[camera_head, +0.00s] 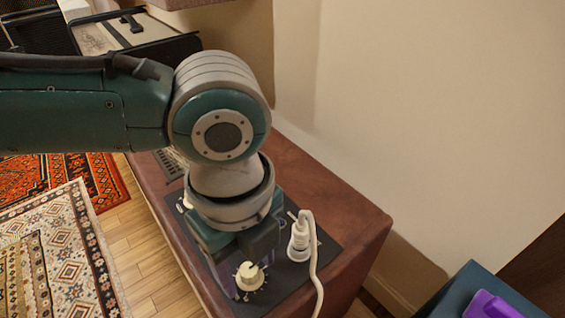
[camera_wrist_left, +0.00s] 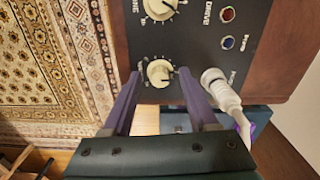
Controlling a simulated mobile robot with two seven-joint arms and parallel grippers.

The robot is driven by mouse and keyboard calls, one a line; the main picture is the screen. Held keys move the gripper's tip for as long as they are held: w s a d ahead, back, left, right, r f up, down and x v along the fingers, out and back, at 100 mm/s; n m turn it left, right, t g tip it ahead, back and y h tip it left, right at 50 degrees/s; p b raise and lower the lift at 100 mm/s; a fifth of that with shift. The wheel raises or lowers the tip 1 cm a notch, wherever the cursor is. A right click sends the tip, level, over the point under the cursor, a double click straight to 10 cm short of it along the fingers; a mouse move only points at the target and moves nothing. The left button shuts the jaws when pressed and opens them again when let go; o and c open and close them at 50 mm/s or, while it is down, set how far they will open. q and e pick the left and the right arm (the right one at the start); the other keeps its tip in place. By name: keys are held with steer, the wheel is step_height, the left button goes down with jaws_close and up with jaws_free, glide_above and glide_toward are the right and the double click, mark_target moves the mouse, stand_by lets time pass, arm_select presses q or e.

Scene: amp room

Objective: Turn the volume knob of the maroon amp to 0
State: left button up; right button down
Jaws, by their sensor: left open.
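The maroon amp (camera_head: 340,218) stands below my left arm, with a dark control panel on top. A cream knob (camera_head: 250,276) with dial marks is near the panel's front end; it also shows in the left wrist view (camera_wrist_left: 159,73). Its label cannot be read. My left gripper (camera_wrist_left: 159,78) is open, with one purple finger on each side of this knob. I cannot tell whether the fingers touch it. My forearm hides part of the panel. My right gripper (camera_head: 487,303) shows only partly at the bottom right corner; its jaws cannot be made out.
A white plug with a cable (camera_head: 301,237) sits in the panel beside the knob. A second cream knob (camera_wrist_left: 160,6) and red and blue lights (camera_wrist_left: 228,28) are farther along the panel. A pale wall (camera_head: 430,110) rises on the right. Patterned rugs (camera_head: 55,250) lie left.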

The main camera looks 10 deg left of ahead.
arm_select(q)
jaws_close()
stand_by(0.5)
